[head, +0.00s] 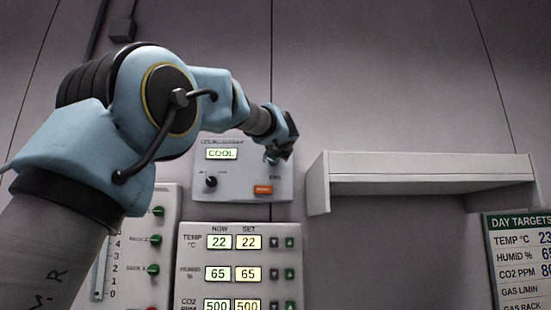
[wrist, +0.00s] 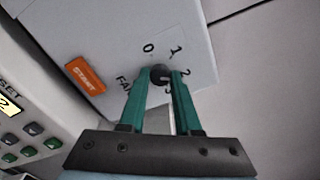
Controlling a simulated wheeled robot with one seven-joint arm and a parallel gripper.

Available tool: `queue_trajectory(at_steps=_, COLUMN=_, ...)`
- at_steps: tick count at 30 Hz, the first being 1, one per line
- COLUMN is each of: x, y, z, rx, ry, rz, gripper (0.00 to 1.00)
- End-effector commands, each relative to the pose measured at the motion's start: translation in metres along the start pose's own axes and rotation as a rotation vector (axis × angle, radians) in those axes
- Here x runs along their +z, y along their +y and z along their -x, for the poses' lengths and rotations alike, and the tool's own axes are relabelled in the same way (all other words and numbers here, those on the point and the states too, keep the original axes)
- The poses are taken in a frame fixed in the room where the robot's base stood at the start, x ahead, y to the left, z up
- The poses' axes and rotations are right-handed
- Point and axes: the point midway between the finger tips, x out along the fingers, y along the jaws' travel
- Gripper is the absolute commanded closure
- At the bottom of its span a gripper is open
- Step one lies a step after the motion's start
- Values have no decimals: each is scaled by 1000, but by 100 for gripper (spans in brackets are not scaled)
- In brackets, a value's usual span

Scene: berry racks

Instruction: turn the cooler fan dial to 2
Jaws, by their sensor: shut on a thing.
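The cooler panel (head: 236,189) is a light grey box on the wall with a display reading COOL. In the wrist view the fan dial (wrist: 160,73) is a small dark knob, with 0, 1, 2 and 3 printed around it and FAN beside it. My gripper (wrist: 160,80) has its two green fingers shut on the dial, one on each side. The dial's pointer is hidden, so I cannot tell its setting. In the head view my gripper (head: 279,155) is at the panel's upper right and largely hides the dial.
An orange START button (wrist: 83,74) is beside the dial. A black knob (head: 211,182) is on the panel's left. Below is a control panel (head: 190,258) with TEMP, HUMID and CO2 readouts. A grey shelf (head: 425,178) juts out at the right.

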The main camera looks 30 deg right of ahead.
Motion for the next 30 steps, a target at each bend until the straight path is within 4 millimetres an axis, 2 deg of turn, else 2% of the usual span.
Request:
queue_trajectory(at_steps=6, x=-2, y=1, z=0, rx=3, ry=2, rz=0, gripper=100)
queue_trajectory(at_steps=7, x=-2, y=1, z=0, rx=3, ry=2, rz=1, gripper=66)
queue_trajectory(at_steps=14, x=-1, y=1, z=0, rx=1, ry=1, rz=1, gripper=40)
queue_trajectory(at_steps=23, x=-1, y=1, z=2, rx=0, ry=1, rz=2, gripper=38)
queue_trajectory(at_steps=26, x=-1, y=1, z=11, rx=-3, ry=1, rz=3, gripper=38)
queue_trajectory(at_steps=30, x=-3, y=4, z=35, rx=-3, ry=3, rz=4, gripper=38)
